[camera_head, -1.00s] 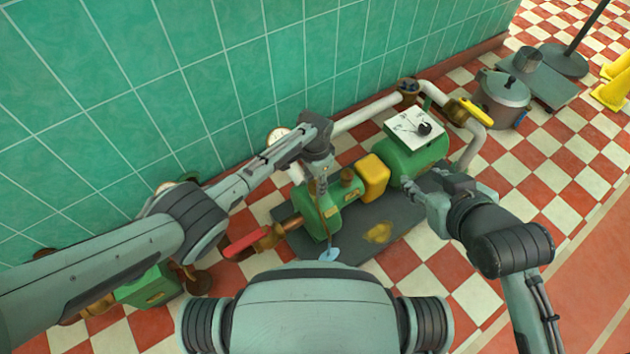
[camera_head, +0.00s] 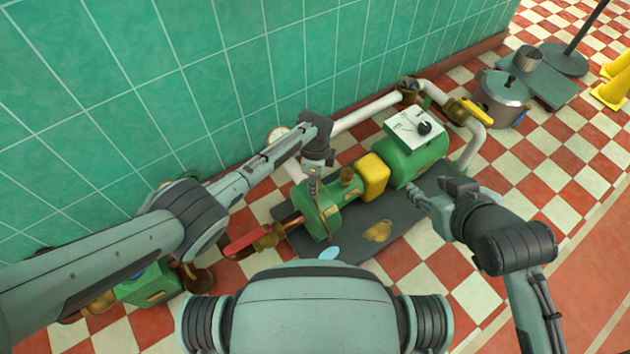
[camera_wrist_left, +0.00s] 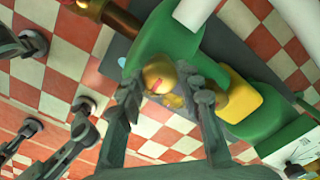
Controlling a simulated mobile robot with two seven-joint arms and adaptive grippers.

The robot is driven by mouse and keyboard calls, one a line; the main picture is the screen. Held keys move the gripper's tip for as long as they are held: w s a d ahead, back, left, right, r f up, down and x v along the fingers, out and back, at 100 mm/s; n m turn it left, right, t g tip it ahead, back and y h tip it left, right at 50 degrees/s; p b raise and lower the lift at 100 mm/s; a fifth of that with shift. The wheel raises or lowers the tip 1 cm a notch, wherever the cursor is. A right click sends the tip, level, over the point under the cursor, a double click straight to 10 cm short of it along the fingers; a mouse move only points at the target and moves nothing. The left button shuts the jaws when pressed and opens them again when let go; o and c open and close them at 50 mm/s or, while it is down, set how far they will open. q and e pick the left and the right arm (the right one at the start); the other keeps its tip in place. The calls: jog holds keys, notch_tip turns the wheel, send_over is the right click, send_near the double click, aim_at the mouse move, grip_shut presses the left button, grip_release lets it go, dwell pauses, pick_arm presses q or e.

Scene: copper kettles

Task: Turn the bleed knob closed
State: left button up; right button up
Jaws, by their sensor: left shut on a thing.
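The bleed knob (camera_wrist_left: 158,77), round and brass with a small red mark, shows in the left wrist view against the green pump casing. My left gripper (camera_wrist_left: 162,90) has a finger on each side of it and is shut on it. In the head view, my left gripper (camera_head: 313,192) hangs over the green pump (camera_head: 322,218), and the knob is hidden or too small to make out there. My right gripper (camera_head: 416,192) is apart from the pump, over the right side of the dark base plate; whether its fingers are open is unclear.
A yellow coupling guard (camera_head: 373,176) and a green motor with a white dial box (camera_head: 412,128) stand right of the pump. A red lever (camera_head: 246,241) is at the left. White pipe (camera_head: 368,111) runs along the tiled wall. A pot (camera_head: 503,98) stands farther right.

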dwell(0.6)
pick_arm(q)
jog(key=o, duration=1.2)
jog(key=shift+c, duration=0.2)
notch_tip(320, 180, up, 12)
